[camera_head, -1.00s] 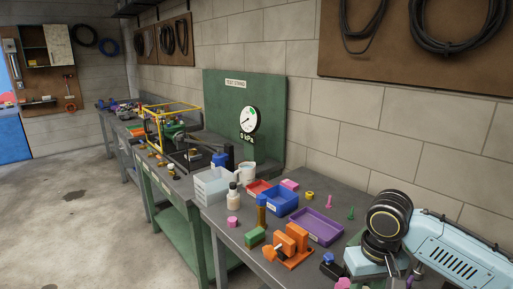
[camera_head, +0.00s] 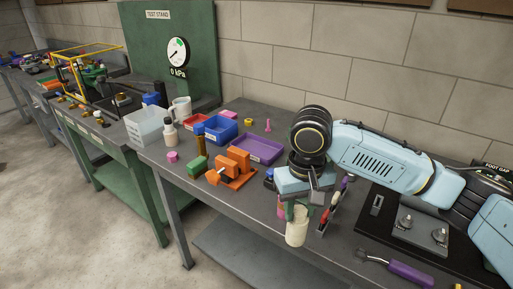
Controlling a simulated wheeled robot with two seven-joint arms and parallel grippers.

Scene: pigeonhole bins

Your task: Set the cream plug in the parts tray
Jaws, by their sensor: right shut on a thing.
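My right gripper (camera_head: 299,205) points down at the front edge of the bench, right of centre. It is shut on a cream cylinder, the cream plug (camera_head: 296,232), which shows below the fingers. The finger contact is partly hidden. A labelled blue tray (camera_head: 222,139), a purple tray (camera_head: 266,151) and a red tray (camera_head: 189,122) stand on the bench to the left of the gripper. Their labels are too small to read, so I cannot tell which one is the parts tray. My left gripper is not in view.
An orange fixture (camera_head: 236,168), a green block (camera_head: 198,167) and a pink piece (camera_head: 172,157) stand between the gripper and the bench's left end. A purple-handled tool (camera_head: 408,273) lies at right.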

